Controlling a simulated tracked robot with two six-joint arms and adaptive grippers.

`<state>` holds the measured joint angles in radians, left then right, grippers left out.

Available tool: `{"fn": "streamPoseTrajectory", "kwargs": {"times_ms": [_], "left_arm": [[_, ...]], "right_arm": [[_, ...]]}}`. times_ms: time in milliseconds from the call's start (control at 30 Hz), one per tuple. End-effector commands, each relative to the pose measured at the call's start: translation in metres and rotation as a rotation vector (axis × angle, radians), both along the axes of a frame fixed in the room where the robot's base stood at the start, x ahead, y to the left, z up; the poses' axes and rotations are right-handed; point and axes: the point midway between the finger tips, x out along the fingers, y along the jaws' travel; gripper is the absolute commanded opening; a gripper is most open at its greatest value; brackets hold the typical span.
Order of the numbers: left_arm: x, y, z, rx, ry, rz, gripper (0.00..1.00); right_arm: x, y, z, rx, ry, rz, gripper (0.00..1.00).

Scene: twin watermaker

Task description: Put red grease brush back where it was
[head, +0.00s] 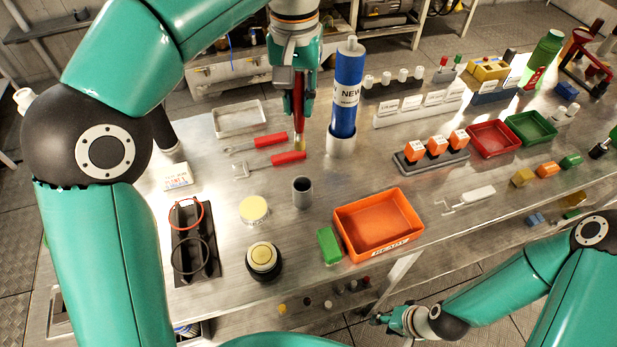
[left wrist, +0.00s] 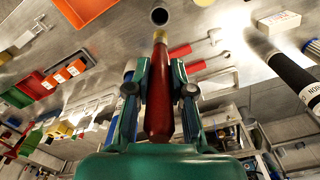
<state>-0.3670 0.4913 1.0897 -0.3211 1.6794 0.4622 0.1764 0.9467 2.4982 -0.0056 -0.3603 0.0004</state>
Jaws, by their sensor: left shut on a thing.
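The red grease brush (head: 299,108) is upright in my left gripper (head: 297,80), with its pale bristle end pointing down above the metal table. In the left wrist view the brush (left wrist: 158,95) has a dark red handle, held between the two fingers of my left gripper (left wrist: 159,85). The bristle end is near a grey cup (left wrist: 160,16) in that view; in the head view the grey cup (head: 302,192) stands upright, nearer the front than the brush and apart from it. My right gripper (head: 393,319) is low at the bottom, off the table's front edge; its fingers are too small to read.
Two red-handled tools (head: 272,140) lie left of the brush. A blue cylinder marked NEW (head: 347,90) stands close to its right. An orange tray (head: 345,213), a green block (head: 328,245) and a yellow round lid (head: 254,209) are around the cup. A white tray (head: 239,130) lies behind.

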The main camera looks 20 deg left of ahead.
Motion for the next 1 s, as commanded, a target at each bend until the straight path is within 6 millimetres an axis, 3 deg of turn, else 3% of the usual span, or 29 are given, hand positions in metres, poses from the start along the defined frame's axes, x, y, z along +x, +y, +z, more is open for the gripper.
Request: {"fn": "streamPoseTrajectory", "kwargs": {"times_ms": [167,700,1000], "left_arm": [[-0.002,-0.001,-0.011,0.001,0.002,0.0,0.0],[-0.004,0.005,-0.138,0.002,0.004,0.012,0.0],[-0.004,0.005,-0.164,0.001,0.003,0.014,0.0]], "right_arm": [[-0.001,0.0,-0.005,0.0,0.002,0.001,0.4],[-0.001,0.0,-0.013,0.0,0.001,0.0,0.4],[0.0,0.0,-0.013,0.0,0.001,0.0,0.4]]}}
